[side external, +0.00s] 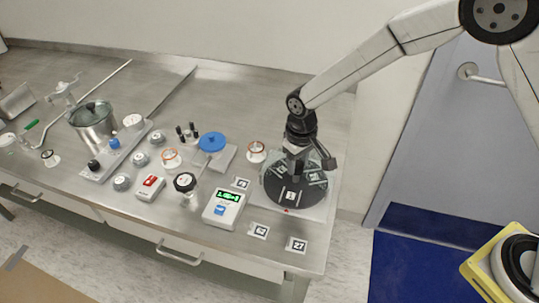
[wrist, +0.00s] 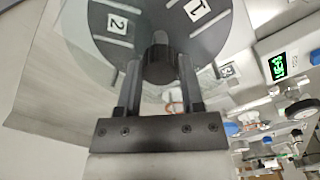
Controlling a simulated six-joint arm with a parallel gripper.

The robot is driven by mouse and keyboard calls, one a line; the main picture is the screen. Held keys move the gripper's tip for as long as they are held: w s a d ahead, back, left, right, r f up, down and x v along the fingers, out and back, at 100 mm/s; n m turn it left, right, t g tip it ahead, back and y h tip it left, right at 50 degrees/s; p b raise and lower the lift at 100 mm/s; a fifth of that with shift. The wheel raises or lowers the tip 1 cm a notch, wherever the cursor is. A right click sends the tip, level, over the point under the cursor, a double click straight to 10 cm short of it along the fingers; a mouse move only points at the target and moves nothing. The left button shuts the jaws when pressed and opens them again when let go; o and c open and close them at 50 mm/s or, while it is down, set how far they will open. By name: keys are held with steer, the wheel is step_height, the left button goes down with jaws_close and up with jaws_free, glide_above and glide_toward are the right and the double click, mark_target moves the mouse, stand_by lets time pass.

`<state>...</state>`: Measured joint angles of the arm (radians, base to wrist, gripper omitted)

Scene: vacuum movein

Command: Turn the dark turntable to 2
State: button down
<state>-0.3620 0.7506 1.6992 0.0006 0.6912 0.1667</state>
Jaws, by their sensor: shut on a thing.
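The dark turntable (side external: 272,186) is a round disc on a light base plate (side external: 322,205) near the table's right end. White number labels sit on it. In the side view the label 1 (side external: 291,196) is at the front, close to a small red mark (side external: 285,211) on the base. In the wrist view the label 2 (wrist: 117,23) is at upper left and the label 1 shows at upper right (wrist: 197,9). My gripper (side external: 297,167) points down over the disc's middle. In the wrist view its fingers close on both sides of the dark central knob (wrist: 159,60).
A scale with a green display (side external: 224,207) stands left of the turntable. Tag cards (side external: 296,245) lie in front of it. A blue-topped device (side external: 212,142) and an orange-ringed jar (side external: 257,151) stand behind and left. The table's right edge is close.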

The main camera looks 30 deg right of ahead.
steer(key=shift+m, duration=0.4)
steer(key=m, duration=1.1)
steer(key=shift+a+m, duration=0.1)
steer(key=shift+m, duration=0.2)
steer(key=m, duration=1.1)
steer(key=shift+w, duration=0.1)
steer(key=shift+m, duration=0.3)
steer(key=shift+c, duration=1.1)
jaws_free()
steer(key=shift+r, duration=0.1)
